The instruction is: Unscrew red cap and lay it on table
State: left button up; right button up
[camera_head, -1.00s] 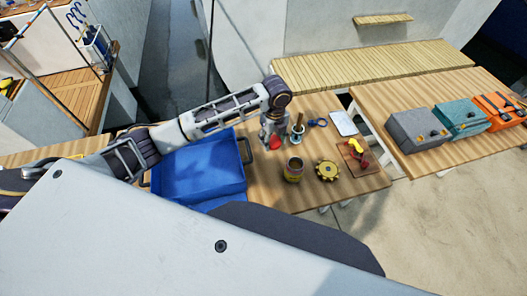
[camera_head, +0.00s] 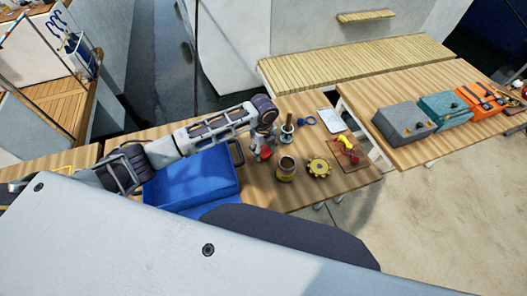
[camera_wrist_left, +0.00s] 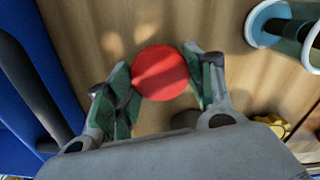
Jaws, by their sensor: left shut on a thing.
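The red cap (camera_head: 264,154) is in my left gripper (camera_head: 262,151), low over the wooden table (camera_head: 308,192), just right of the blue tray. In the left wrist view the round red cap (camera_wrist_left: 160,72) sits between the green-padded fingers of my left gripper (camera_wrist_left: 162,84). Whether the cap touches the table I cannot tell. An open jar (camera_head: 286,174) with a yellowish label stands upright to the right of the gripper, apart from the cap. My right gripper is not in view.
A holder cup (camera_head: 287,137), a blue ring-shaped item (camera_head: 307,121), a yellow gear (camera_head: 319,168) and a brown board (camera_head: 345,153) with a yellow-red tool are near. Toolboxes (camera_head: 403,123) stand on the right table.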

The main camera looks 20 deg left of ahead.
aim_at(264, 152)
pick_arm(q)
jog(key=shift+f, duration=0.85)
jog(key=shift+f, duration=0.15)
jog(key=o, duration=1.1)
jog(key=shift+o, duration=0.2)
notch_tip(264, 152, up, 12)
jog(key=shift+b, duration=0.45)
jog(key=shift+s+d, duration=0.1)
